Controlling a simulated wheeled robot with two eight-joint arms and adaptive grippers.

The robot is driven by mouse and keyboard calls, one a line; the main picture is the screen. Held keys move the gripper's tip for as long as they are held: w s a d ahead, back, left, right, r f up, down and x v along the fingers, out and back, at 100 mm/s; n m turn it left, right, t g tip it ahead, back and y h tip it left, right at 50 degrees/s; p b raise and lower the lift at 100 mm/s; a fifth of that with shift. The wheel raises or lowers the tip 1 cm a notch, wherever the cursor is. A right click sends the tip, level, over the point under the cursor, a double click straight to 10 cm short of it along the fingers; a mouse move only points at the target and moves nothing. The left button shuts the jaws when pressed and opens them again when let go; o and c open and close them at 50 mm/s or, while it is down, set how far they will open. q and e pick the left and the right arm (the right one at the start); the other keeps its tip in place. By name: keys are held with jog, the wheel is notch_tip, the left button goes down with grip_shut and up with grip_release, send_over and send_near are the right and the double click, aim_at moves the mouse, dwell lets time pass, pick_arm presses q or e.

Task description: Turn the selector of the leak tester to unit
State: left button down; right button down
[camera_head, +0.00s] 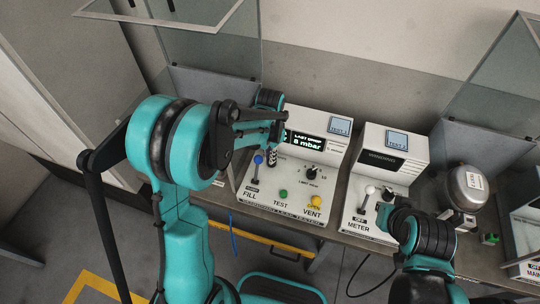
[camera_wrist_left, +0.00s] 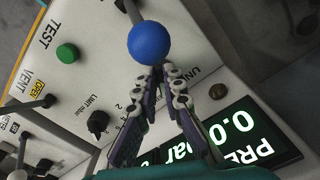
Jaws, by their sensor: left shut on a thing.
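The leak tester (camera_head: 290,205) is a white sloped box with a lit display (camera_head: 303,142); the display also shows in the left wrist view (camera_wrist_left: 245,140). My left gripper (camera_head: 272,162) reaches down onto the panel above the green button. In the left wrist view its fingers (camera_wrist_left: 167,70) close together beside the printed "UNIT" mark. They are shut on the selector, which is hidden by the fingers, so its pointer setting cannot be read. A blue ball lever (camera_head: 258,160) stands right beside the fingertips and shows large in the left wrist view (camera_wrist_left: 150,42). My right gripper (camera_head: 384,212) is near the meter; its jaws are unclear.
The white meter box (camera_head: 393,150) stands to the right. A round metal vessel (camera_head: 467,187) stands further right.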

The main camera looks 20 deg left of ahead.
pick_arm(q)
jog(key=shift+n, duration=0.3)
jog(key=n, duration=0.5)
jog(key=shift+d+b, duration=0.2)
jog(key=shift+b, duration=0.1)
jog(key=n, duration=0.6)
jog(key=shift+d, duration=0.2)
jog(key=shift+n, duration=0.3)
jog(key=c, duration=1.6)
grip_release()
jog(key=shift+c, duration=0.2)
notch_tip(320, 180, up, 12)
